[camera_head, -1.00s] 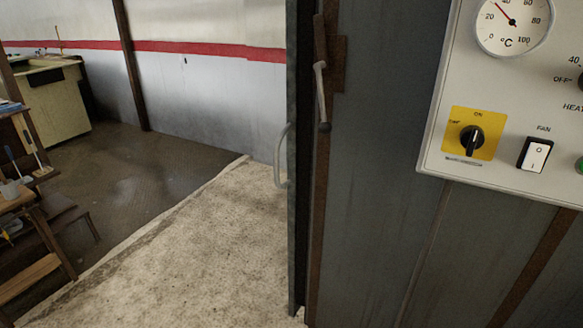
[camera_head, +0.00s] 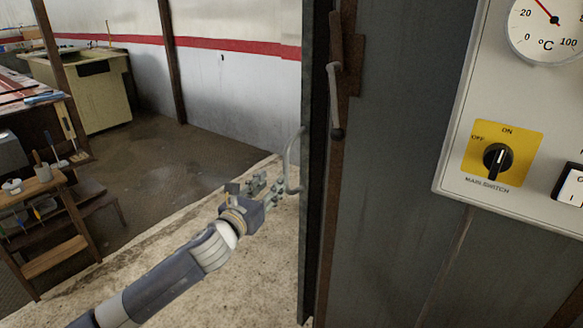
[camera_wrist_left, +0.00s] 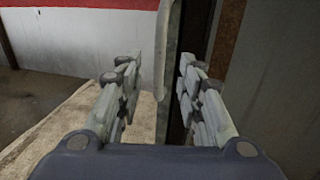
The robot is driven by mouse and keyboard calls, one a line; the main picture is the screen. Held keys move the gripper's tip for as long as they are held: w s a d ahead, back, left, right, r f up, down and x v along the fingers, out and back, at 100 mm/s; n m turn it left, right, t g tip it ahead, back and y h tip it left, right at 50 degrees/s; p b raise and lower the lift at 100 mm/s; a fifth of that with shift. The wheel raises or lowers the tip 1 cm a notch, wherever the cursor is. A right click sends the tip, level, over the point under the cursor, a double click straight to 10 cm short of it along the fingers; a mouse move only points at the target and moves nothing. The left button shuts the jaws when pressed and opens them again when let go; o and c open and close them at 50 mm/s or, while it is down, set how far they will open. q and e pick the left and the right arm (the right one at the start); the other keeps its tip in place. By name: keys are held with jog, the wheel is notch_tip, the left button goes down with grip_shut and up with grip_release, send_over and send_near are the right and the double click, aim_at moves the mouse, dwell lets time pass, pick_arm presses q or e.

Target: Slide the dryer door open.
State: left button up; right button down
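The dryer door (camera_head: 312,110) shows nearly edge-on as a narrow dark grey panel left of the dryer front. Its pale curved bar handle (camera_head: 290,160) sticks out to the left. My left gripper (camera_head: 272,187) is at the lower part of the handle, with its fingers pointing toward the door. In the left wrist view my left gripper (camera_wrist_left: 160,72) is open, and the handle (camera_wrist_left: 160,45) shows in the gap between the two fingers. The fingers do not appear closed on it, and I cannot tell whether they touch it. My right gripper is not in view.
A lever latch (camera_head: 335,100) hangs on the rusty frame beside the door. A control panel (camera_head: 455,160) with a gauge and switches is at the right. A wooden rack (camera_head: 50,262) with tools stands at the left. The pale floor (camera_head: 250,285) before the door is clear.

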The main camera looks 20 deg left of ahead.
aim_at(285, 169)
pick_arm(q)
jog(key=w, duration=0.3)
jog(key=w+d, duration=0.1)
jog(key=w, duration=0.6)
jog(key=shift+d+p, duration=0.25)
jog(key=shift+p, duration=0.05)
grip_shut()
